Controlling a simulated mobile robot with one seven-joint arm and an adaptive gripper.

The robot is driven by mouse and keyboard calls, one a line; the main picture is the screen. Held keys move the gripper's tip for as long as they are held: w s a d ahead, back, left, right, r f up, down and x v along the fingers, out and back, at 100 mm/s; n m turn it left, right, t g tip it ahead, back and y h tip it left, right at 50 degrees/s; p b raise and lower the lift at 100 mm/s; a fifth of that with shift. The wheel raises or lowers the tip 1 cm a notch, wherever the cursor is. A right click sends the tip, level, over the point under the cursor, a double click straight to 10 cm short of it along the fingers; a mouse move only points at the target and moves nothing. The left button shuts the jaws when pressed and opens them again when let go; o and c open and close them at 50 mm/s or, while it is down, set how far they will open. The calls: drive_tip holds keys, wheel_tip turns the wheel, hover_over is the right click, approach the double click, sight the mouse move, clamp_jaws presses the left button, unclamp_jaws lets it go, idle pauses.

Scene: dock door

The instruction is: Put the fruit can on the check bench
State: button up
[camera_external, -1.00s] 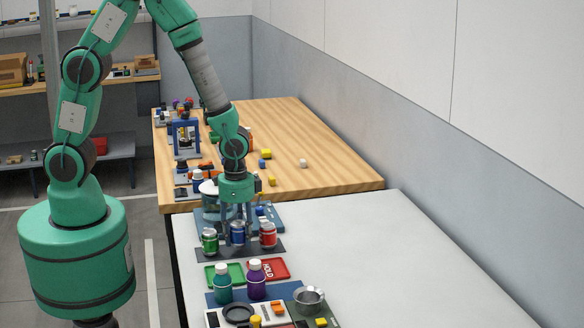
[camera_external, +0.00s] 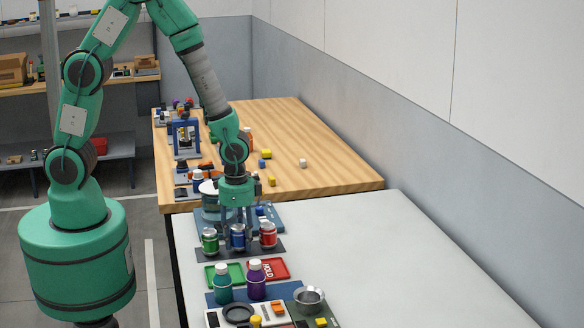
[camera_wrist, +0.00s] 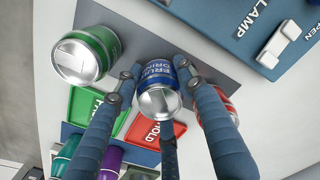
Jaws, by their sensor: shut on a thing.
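The fruit can is the blue can (camera_external: 237,241), in the middle of a row of three cans on a dark mat (camera_external: 281,252). In the wrist view the blue can (camera_wrist: 158,103) shows its silver lid and part of a white "FRU" label. My gripper (camera_external: 238,224) points down over it. In the wrist view the fingers of my gripper (camera_wrist: 158,82) are closed around the can's sides. The can looks level with its neighbours; any gap under it cannot be seen. A pale grey bench (camera_external: 400,265) is in front and a wooden bench (camera_external: 325,170) behind; no label tells which is the check bench.
A green can (camera_external: 210,241) stands left and a red can (camera_external: 268,236) right, both close to my fingers. Green tray (camera_external: 222,274), red HOLD tray (camera_external: 272,266) and two bottles (camera_external: 256,282) are in front. The grey bench's right side is clear.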

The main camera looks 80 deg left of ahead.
sight(238, 227)
drive_tip(key=shift+f, duration=0.3)
drive_tip(key=o, duration=1.5)
drive_tip(key=shift+c, duration=0.2)
drive_tip(key=shift+r, duration=0.1)
drive_tip(key=shift+r, duration=5.95)
